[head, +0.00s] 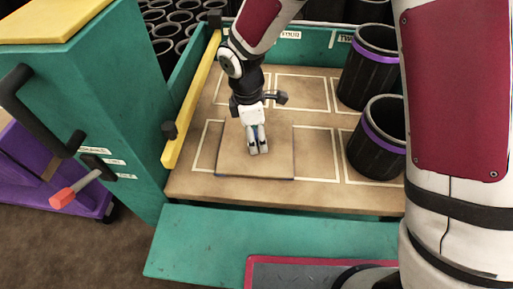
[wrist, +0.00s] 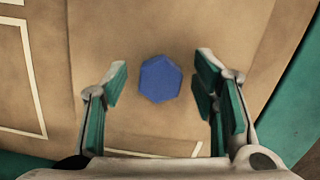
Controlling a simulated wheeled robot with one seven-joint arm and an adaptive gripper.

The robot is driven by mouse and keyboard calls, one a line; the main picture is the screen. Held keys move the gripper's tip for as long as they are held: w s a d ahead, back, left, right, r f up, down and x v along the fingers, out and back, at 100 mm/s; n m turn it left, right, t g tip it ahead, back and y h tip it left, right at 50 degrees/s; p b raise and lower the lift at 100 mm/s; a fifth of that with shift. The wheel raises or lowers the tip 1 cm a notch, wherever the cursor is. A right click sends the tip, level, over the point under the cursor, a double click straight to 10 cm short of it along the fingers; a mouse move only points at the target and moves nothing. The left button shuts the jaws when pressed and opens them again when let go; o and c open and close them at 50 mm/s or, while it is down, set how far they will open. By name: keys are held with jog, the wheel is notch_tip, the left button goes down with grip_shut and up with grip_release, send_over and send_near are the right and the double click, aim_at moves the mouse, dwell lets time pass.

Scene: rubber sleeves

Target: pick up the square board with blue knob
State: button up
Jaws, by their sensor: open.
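The square board (head: 272,162) is a flat tan panel lying on the wooden work surface in the head view. In the wrist view the board (wrist: 150,30) fills the middle of the picture. Its blue hexagonal knob (wrist: 160,79) shows there between and slightly beyond my fingertips. My gripper (head: 258,147) points down over the board in the head view and mostly hides the knob. In the wrist view my gripper (wrist: 160,85) is open, with its green pads on either side of the knob and apart from it.
Two black sleeves with purple bands, one behind (head: 367,68) and one in front (head: 379,137), stand on the right of the wooden surface (head: 185,185). A yellow rail (head: 190,112) runs along its left edge. A teal cabinet (head: 110,90) stands at left. White outlined squares around the board are empty.

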grip_shut()
jog(key=shift+r, duration=0.2)
